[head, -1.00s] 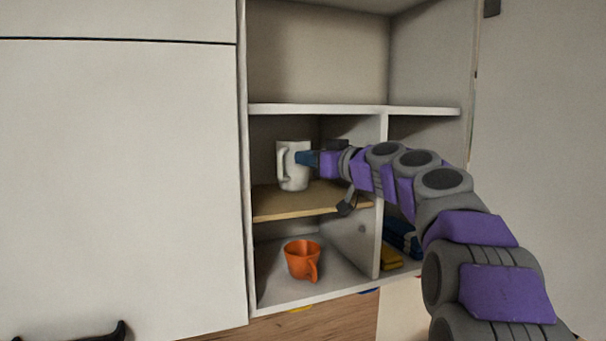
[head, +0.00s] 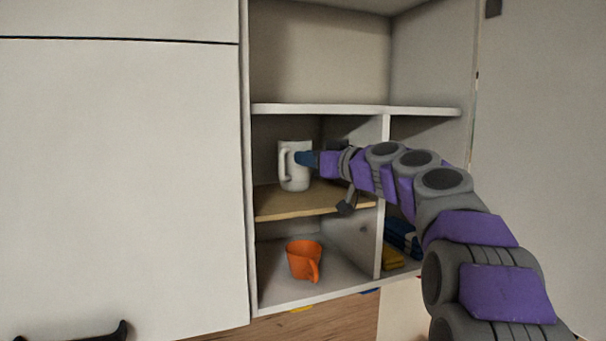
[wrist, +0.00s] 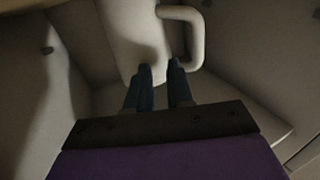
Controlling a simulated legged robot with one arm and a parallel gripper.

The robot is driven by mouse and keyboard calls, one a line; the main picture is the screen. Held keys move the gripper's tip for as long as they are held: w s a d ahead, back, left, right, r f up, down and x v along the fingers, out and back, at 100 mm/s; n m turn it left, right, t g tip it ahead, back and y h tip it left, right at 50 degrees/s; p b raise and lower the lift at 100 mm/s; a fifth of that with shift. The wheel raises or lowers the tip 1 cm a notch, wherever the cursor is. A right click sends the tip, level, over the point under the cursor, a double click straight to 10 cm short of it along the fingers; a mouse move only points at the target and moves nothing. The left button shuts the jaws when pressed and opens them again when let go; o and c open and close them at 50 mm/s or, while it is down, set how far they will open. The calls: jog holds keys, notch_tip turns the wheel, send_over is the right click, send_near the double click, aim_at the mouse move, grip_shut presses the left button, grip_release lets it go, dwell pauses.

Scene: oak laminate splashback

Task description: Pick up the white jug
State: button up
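The white jug (head: 296,176) stands upright on the wooden middle shelf of the cabinet's left column, with its handle toward the left in the head view. My gripper (head: 300,158) is level with the jug's upper half, its blue fingertips overlapping the jug. In the wrist view, the jug (wrist: 125,30) fills the upper middle, with its handle on the right. My gripper (wrist: 160,67) has its two fingers apart there. The left fingertip is over the jug's body and the right one is by the handle's lower end. I cannot tell whether they touch it.
An orange mug (head: 303,261) stands in the compartment below the wooden shelf (head: 290,206). A white divider (head: 382,235) is to the right, with blue and yellow items (head: 400,245) beyond it. A white shelf (head: 345,109) is above.

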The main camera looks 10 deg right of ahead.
jog(key=o, duration=1.4)
jog(key=shift+o, duration=0.2)
